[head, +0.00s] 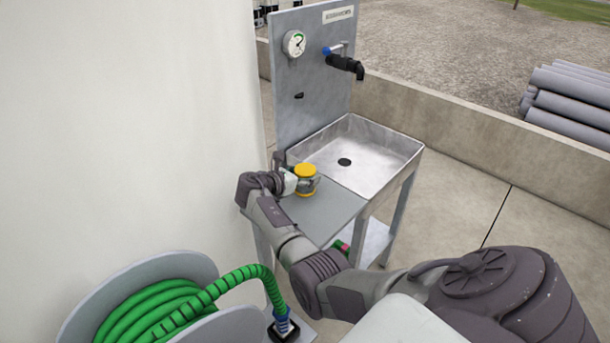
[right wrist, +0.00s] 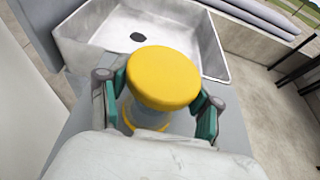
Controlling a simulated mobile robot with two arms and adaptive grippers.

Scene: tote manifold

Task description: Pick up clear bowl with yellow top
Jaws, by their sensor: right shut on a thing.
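The clear bowl with the yellow top (head: 305,171) stands upright at the sink's left side shelf in the head view. In the right wrist view its round yellow top (right wrist: 163,78) fills the middle, with a clear body and a yellow base below it. My right gripper (right wrist: 160,112) is shut on the bowl, one finger on each side of its body. In the head view the right gripper (head: 292,183) reaches the bowl from the left. I cannot tell whether the bowl's base touches the shelf. My left gripper is not in view.
A metal sink basin (head: 375,150) lies just beyond the flat side shelf (head: 322,212). A back panel (head: 312,90) carries a gauge (head: 294,44) and a black tap (head: 345,65). A green hose reel (head: 150,315) stands at lower left. A pale wall rises on the left.

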